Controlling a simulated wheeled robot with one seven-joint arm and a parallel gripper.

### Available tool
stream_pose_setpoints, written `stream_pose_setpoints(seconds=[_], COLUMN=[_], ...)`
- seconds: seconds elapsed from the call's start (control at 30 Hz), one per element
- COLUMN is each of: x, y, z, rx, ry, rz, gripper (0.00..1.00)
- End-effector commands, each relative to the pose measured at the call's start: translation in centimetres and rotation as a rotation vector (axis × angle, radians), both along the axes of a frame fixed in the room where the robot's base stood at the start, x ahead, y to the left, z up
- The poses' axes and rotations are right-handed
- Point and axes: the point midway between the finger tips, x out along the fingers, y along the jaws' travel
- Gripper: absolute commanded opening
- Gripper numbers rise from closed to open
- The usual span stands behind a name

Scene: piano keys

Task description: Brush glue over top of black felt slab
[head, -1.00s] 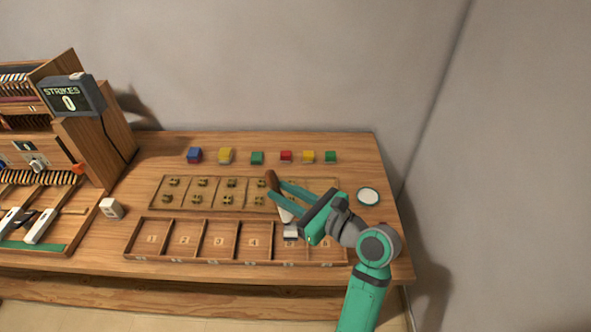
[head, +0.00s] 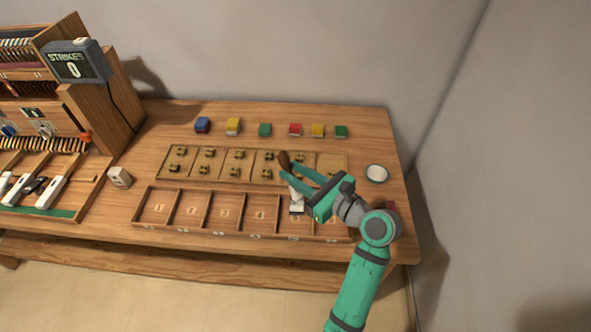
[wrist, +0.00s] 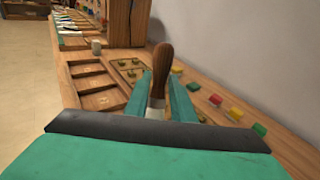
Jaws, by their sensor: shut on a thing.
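My gripper (head: 289,169) is shut on a brush with a brown wooden handle (head: 284,159). The handle points up and its pale lower end reaches down over the right part of the numbered tray (head: 211,237). In the wrist view the brown handle (wrist: 161,72) stands between my two teal fingers. A small pale piece with a dark lower edge (head: 297,209) shows under the brush; I cannot tell whether it is the bristles or a slab. I cannot clearly make out the black felt slab. A round dish with a pale inside (head: 377,173) stands right of my gripper.
A tray of small brass parts (head: 221,176) lies behind the numbered tray. Several coloured blocks, such as the green one (head: 265,130), stand in a row at the back. A white block (head: 119,177) and the piano frame (head: 102,116) are at the left.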

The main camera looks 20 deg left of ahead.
Motion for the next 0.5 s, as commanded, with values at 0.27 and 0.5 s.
stream_pose_setpoints(seconds=[0.27, 0.5], x=[-0.02, -0.26], y=[0.03, 0.42], z=[0.03, 0.54], rx=[0.000, 0.000], ry=[0.000, -0.001], rz=[0.001, 0.010], gripper=[0.00, 0.00])
